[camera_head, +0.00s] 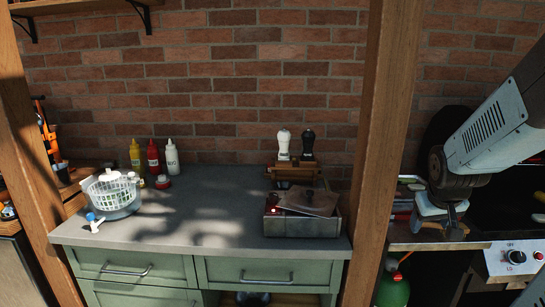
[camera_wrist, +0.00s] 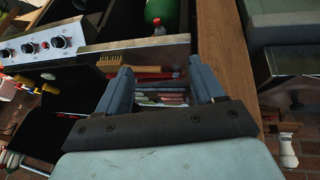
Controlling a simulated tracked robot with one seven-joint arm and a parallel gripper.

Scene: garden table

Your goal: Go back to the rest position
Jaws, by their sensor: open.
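My gripper (camera_head: 440,224) is at the right of the head view, beyond the right wooden post, above the wooden side shelf (camera_head: 405,236). In the wrist view my gripper (camera_wrist: 160,74) shows two blue-grey fingers spread apart with nothing held between them. Beyond the fingers lie a brush with pale bristles (camera_wrist: 109,63) and several flat coloured items (camera_wrist: 160,98), apparently books or packets. I cannot tell the exact gap between the fingers and these items.
A wooden post (camera_head: 384,120) stands between my arm and the grey counter (camera_head: 200,222). On the counter are a salad spinner (camera_head: 112,194), sauce bottles (camera_head: 153,158) and a metal box (camera_head: 292,226). A grill with knobs (camera_head: 515,257) is at right, and a green gas bottle (camera_head: 393,290) below.

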